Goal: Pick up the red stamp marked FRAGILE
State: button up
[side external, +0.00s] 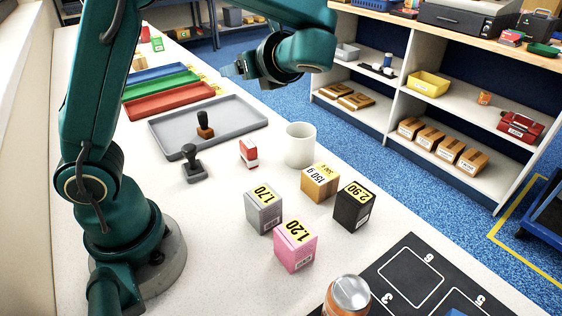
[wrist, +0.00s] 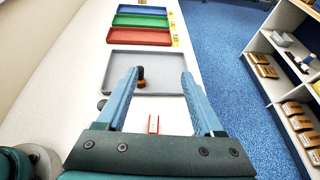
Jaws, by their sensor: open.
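In the wrist view the red stamp (wrist: 153,125) shows low in the picture, between the finger bases. My gripper (side external: 234,70) is open and empty, high above the table and apart from the stamp. In the wrist view my gripper (wrist: 160,74) has its two blue fingers spread wide, with the grey tray beyond them. A dark-handled stamp with an orange-brown base (side external: 205,126) stands in the tray. A dark grey stamp (side external: 193,163) stands left of the red one.
The grey tray (side external: 238,104) lies behind the stamps, with red (side external: 168,101), green and blue trays beyond. The white mug (side external: 300,146) stands close right of the red stamp. Grey (side external: 263,208), pink (side external: 295,247), orange (side external: 320,183) and black (side external: 354,207) boxes stand nearer the front.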

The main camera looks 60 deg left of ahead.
aim_at(251, 146)
notch_tip(251, 146, down, 18)
jog(key=shift+r, duration=0.1)
jog(key=shift+x, duration=2.55)
jog(key=shift+w, duration=0.1)
grip_shut()
